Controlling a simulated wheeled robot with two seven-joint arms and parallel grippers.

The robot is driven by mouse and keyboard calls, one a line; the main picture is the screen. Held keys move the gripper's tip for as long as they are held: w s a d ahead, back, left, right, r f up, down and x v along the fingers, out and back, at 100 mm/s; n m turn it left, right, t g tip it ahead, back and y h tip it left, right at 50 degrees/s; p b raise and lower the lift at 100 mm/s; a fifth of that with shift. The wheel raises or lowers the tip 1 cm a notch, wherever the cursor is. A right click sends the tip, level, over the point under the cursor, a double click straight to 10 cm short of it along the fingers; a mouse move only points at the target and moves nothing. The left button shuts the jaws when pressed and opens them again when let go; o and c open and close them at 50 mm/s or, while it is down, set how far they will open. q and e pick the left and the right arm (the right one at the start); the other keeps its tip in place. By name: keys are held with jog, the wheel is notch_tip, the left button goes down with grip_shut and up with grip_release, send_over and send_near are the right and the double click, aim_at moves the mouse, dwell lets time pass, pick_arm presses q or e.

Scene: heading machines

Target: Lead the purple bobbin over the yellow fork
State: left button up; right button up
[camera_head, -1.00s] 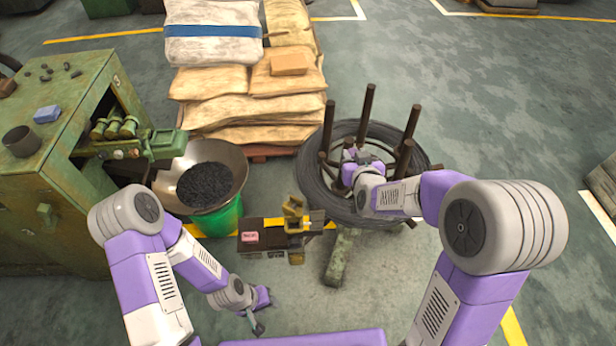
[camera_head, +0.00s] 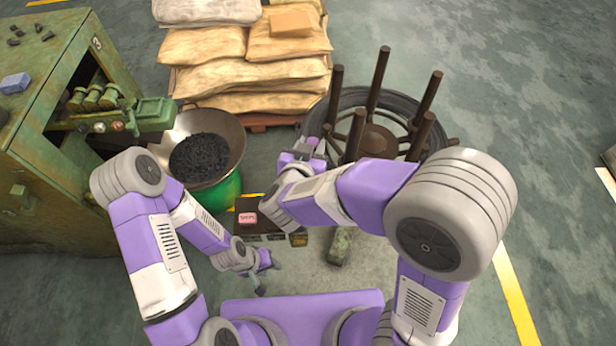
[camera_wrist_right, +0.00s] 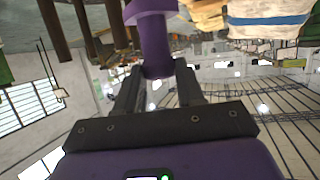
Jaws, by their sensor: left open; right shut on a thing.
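The purple bobbin (camera_wrist_right: 153,40) shows in the right wrist view, upright in the picture between the two fingers of my right gripper (camera_wrist_right: 158,85), which is shut on it. In the head view my right gripper (camera_head: 305,150) is at the near left edge of the wire reel, above the small bench. Purple gripper parts make the bobbin hard to pick out there. The yellow fork is hidden behind my right wrist, so the distance between bobbin and fork cannot be told. My left gripper (camera_head: 264,270) is open and empty, low in front of the bench.
The small dark bench (camera_head: 250,232) carries a pink block (camera_head: 247,217). The wire reel (camera_head: 330,105) with upright brown posts stands behind my right arm. A wide pan of dark pieces (camera_head: 236,145) and the green machine (camera_head: 40,170) are at left. Stacked sacks (camera_head: 245,75) stand behind.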

jog(key=s+a+f+m+h+b, duration=0.1)
jog(key=s+f, duration=0.1)
jog(key=s, duration=0.3)
pick_arm(q)
jog(key=shift+f+b, duration=1.5)
jog(key=shift+f, duration=0.9)
notch_tip(320, 180, up, 7)
jog(key=p, duration=0.7)
pick_arm(e)
jog(key=w+a+f, duration=0.1)
jog(key=w+a, duration=0.7)
jog(key=a, duration=0.3)
jog(key=shift+w+f+g, duration=0.15)
jog(key=shift+w+g, duration=0.1)
jog(key=shift+g, duration=0.05)
jog(key=shift+a, duration=0.1)
pick_arm(q)
jog(key=shift+s, duration=0.1)
pick_arm(e)
jog(key=shift+s, duration=0.1)
